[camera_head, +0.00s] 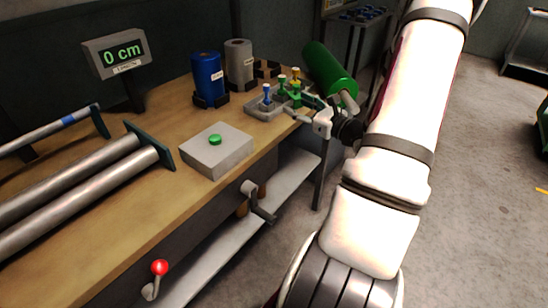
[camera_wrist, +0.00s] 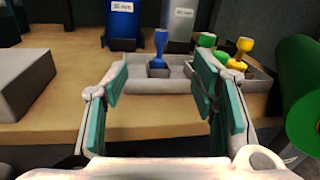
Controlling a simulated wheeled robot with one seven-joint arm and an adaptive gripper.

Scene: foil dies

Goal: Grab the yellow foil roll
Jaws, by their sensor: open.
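No yellow foil roll is clearly visible. A blue roll (camera_head: 208,78) and a grey roll (camera_head: 240,62) stand upright in dark holders at the back of the bench; both also show in the wrist view, the blue one (camera_wrist: 124,20) left of the grey one (camera_wrist: 180,22). A large green roll (camera_head: 328,70) lies tilted at the bench's right end and shows at the right edge of the wrist view (camera_wrist: 300,90). My gripper (camera_wrist: 162,80) is open and empty, with its teal-padded fingers at the front of a grey tray (camera_wrist: 138,74). Some of the bench behind my gripper is hidden.
The tray holds a blue-handled die (camera_wrist: 160,45), a yellow-handled die (camera_wrist: 242,50) and green-handled ones. An empty-looking dark holder (camera_head: 267,68) is beside the grey roll. A grey box with a green button (camera_head: 215,140) and metal rollers (camera_head: 85,195) are to the left.

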